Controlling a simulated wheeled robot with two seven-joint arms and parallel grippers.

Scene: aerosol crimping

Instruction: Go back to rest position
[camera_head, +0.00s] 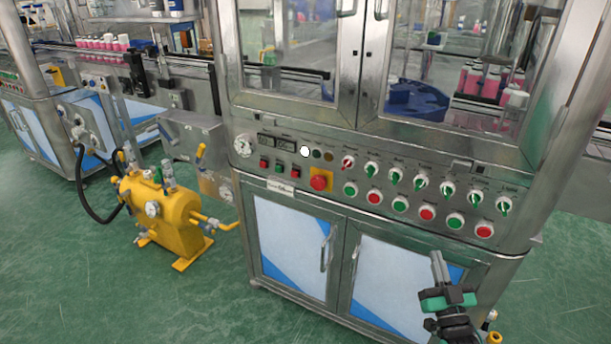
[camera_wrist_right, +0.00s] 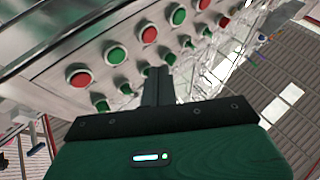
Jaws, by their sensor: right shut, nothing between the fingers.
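My right gripper (camera_head: 437,262) is at the lower right of the head view, in front of the machine's lower cabinet doors and below the control panel (camera_head: 330,160). Its fingers are together with nothing between them. In the right wrist view the shut fingers (camera_wrist_right: 158,82) point toward the panel's green and red buttons, and I cannot tell any contact there. The panel carries several switches, a red knob on a yellow plate (camera_head: 320,180) and a round gauge (camera_head: 243,146). My left gripper is not in view.
The steel machine (camera_head: 300,215) fills the middle and right. A yellow tank (camera_head: 170,215) with a black hose stands on the green floor at left. A conveyor with pink bottles (camera_head: 103,42) runs behind. Open floor (camera_head: 90,290) lies at the lower left.

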